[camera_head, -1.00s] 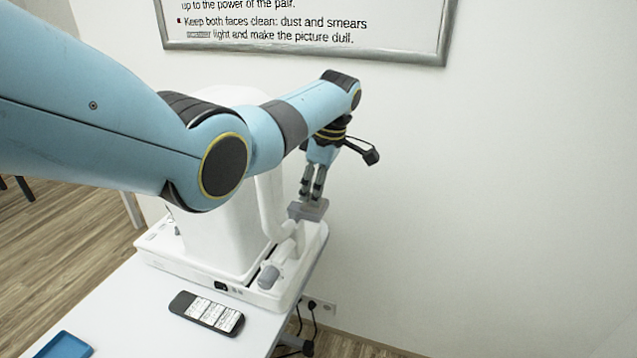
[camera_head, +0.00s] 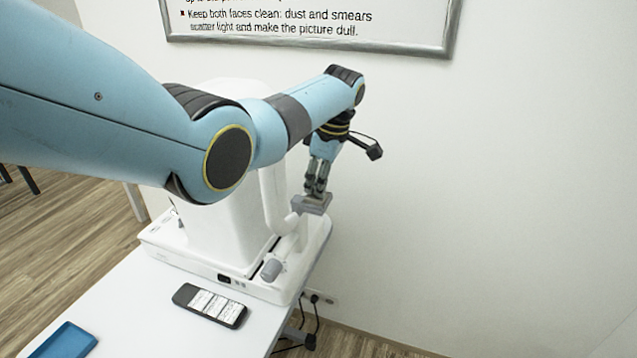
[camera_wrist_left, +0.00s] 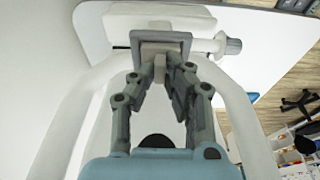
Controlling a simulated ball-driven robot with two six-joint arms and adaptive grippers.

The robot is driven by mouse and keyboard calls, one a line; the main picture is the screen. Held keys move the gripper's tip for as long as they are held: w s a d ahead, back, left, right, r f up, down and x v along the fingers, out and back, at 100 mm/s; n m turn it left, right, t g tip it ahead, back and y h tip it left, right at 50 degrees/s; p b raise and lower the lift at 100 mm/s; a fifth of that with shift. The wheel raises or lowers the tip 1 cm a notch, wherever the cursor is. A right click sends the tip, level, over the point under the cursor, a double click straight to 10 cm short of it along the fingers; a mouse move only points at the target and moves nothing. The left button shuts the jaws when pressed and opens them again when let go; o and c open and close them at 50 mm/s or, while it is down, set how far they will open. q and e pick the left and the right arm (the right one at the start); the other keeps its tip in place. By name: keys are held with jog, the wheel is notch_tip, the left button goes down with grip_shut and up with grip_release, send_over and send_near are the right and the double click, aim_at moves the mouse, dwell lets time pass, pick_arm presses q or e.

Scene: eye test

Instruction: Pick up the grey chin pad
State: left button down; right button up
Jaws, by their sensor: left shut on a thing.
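The grey chin pad (camera_head: 313,204) is a small block at the right side of the white eye-test machine (camera_head: 215,225). My left gripper (camera_head: 317,188) comes down on it from above, and its two fingers are shut on it. In the left wrist view the pad (camera_wrist_left: 150,36) shows at the far end of the fingers (camera_wrist_left: 160,80), by the white chin-rest part. I cannot tell whether the pad is clear of its support. My right gripper is not in view.
The machine stands on a white table (camera_head: 150,320). A white wall with a framed sign (camera_head: 310,20) is behind. Cables hang at the table's right edge.

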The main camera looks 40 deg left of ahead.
pick_arm(q)
jog(key=shift+r+p, duration=1.95)
jog(key=shift+r, duration=0.1)
jog(key=shift+f, duration=0.1)
